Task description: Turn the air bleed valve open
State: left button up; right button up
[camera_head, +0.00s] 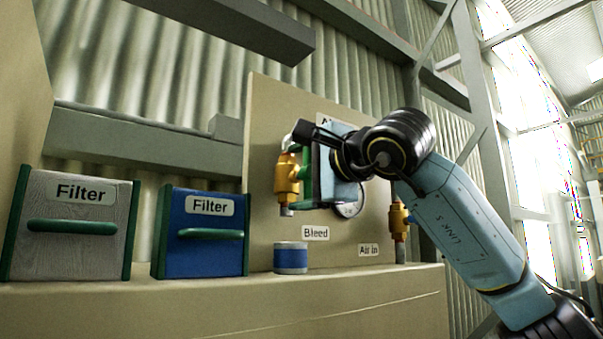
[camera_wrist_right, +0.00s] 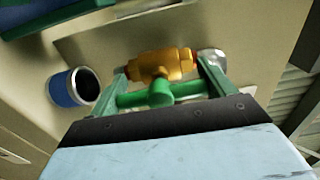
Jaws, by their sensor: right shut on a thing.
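The bleed valve (camera_head: 287,180) is a brass-yellow body on the beige panel, above the "Bleed" label (camera_head: 315,233). In the right wrist view the valve body (camera_wrist_right: 163,65) lies across the picture, with its green T-shaped handle (camera_wrist_right: 160,95) in front. My right gripper (camera_head: 306,178) is at the valve from the right. In the wrist view its two green fingers (camera_wrist_right: 165,74) stand at either end of the handle's crossbar, shut on it. The head view mostly hides the handle behind the gripper. My left gripper is not in view.
A blue and white cup (camera_head: 290,258) stands on the ledge below the valve; it also shows in the wrist view (camera_wrist_right: 74,88). Grey (camera_head: 70,226) and blue (camera_head: 204,234) filter boxes stand left. A second brass valve (camera_head: 398,220) is near "Air in". A gauge (camera_head: 350,208) is partly hidden.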

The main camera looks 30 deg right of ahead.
dwell(0.3)
jog(key=o, duration=0.9)
jog(key=shift+s, duration=0.1)
jog(key=s+d+b, duration=0.1)
jog(key=s+b, duration=0.2)
jog(key=s, duration=1)
jog(key=shift+s+b, duration=0.15)
jog(key=shift+b, duration=0.25)
